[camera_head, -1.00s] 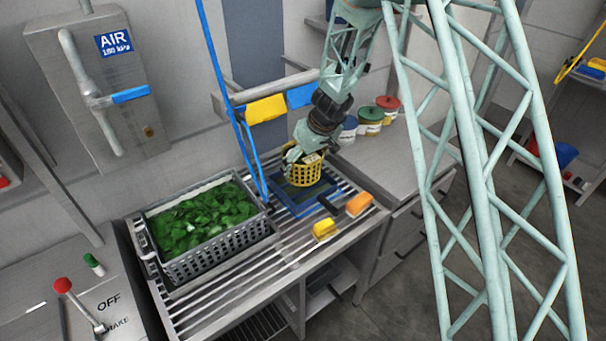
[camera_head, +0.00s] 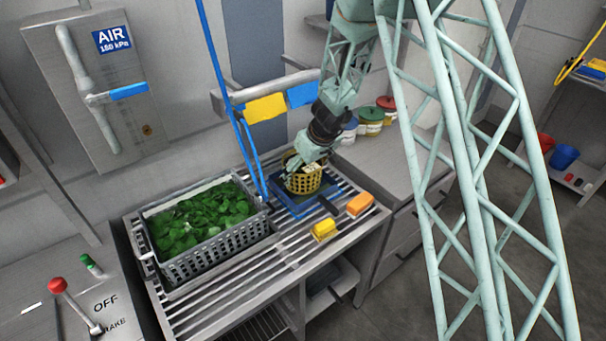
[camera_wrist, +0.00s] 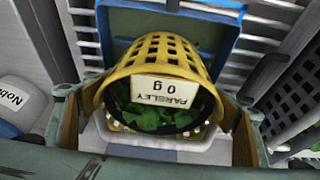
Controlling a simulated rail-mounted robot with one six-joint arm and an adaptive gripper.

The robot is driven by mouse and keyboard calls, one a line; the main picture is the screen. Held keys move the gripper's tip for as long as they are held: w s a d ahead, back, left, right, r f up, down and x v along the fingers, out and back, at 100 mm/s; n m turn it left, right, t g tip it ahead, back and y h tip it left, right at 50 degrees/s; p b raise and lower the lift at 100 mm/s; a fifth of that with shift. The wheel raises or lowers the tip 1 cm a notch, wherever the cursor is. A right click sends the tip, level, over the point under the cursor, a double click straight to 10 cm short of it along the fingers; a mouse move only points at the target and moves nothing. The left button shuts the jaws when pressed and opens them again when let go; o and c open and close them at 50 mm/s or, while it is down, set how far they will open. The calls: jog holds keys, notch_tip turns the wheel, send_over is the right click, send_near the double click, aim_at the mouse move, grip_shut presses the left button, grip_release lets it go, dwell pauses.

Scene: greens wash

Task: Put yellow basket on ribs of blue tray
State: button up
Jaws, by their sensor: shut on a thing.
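The yellow basket (camera_head: 308,183) is a perforated tub, tilted, over the blue tray (camera_head: 284,205) at the right end of the slatted bench. In the wrist view the basket (camera_wrist: 165,55) carries a white label reading "PARSLEY 0 g", with green leaves inside. My gripper (camera_head: 297,172) is shut on the basket; in the wrist view its fingers stand at both sides. The blue tray (camera_wrist: 225,30) shows beyond the basket there. The basket hides much of the tray and its ribs. I cannot tell whether the basket's base touches the tray.
A grey crate of greens (camera_head: 222,255) stands left of the tray. A yellow block (camera_head: 325,230) and an orange block (camera_head: 360,204) lie in front. A blue hose (camera_head: 247,150) hangs close behind the tray. Lidded tubs (camera_head: 370,120) stand at the back right.

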aim_at(311, 167)
jog(key=o, duration=1.4)
jog(key=shift+f, duration=0.1)
jog(key=shift+c, duration=0.2)
jog(key=shift+r, duration=0.2)
jog(key=shift+r, duration=0.2)
jog(key=shift+p+v, duration=0.85)
jog(key=shift+v, duration=4.9)
jog(key=shift+s+d, duration=0.1)
jog(key=shift+s, duration=0.05)
